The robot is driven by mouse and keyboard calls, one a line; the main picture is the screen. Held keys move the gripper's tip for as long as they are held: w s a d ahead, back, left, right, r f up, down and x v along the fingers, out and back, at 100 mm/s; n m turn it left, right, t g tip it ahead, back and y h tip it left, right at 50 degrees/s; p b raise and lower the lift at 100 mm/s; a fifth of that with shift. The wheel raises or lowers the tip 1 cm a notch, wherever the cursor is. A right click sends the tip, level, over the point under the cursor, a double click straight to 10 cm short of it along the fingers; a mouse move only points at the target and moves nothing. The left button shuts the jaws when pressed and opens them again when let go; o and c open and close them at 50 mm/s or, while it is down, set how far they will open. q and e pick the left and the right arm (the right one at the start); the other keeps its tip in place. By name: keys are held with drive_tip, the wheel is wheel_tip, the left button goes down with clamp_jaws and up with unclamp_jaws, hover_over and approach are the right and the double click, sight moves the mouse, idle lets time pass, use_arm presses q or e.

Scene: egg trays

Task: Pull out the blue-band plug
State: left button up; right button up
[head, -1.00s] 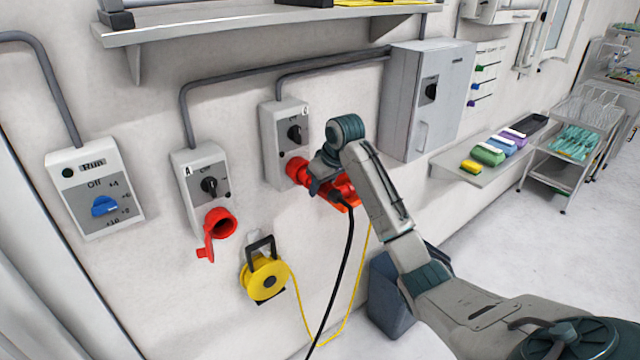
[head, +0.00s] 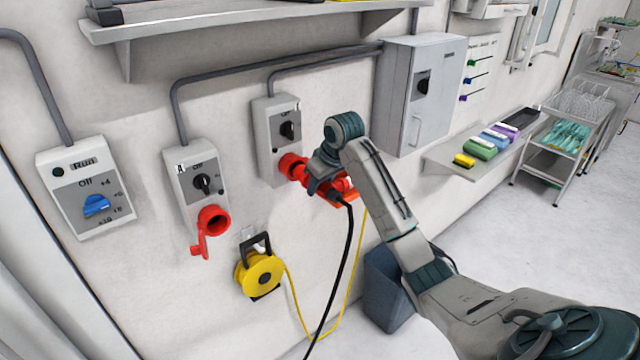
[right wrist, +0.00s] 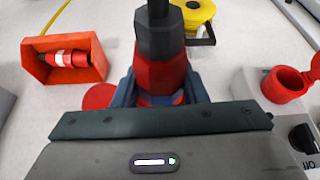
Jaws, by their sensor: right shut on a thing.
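My right gripper (head: 318,178) is at the right-hand socket box (head: 277,140) and is shut on a red plug (right wrist: 160,75). The plug's black cable (head: 346,240) hangs down. In the right wrist view, the plug's black cable end points away from the gripper palm. I see no blue band on it; the grip hides part of its body. The red socket (head: 290,163) of this box is right beside the plug. I cannot tell whether the plug's front is still inside the socket. My left gripper is not in view.
The left socket box A (head: 197,185) has an open red socket (head: 213,221). A yellow cable reel (head: 260,274) hangs below. An orange bin (right wrist: 92,57) holds a red plug with a white band (right wrist: 66,59). A grey cabinet (head: 420,90) and a dark bin (head: 388,290) stand right.

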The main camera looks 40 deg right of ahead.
sight(337, 193)
drive_tip(key=shift+s+d, duration=0.15)
drive_tip(key=shift+s, duration=1.4)
drive_tip(key=shift+s+d, duration=0.1)
drive_tip(key=shift+s, duration=1.4)
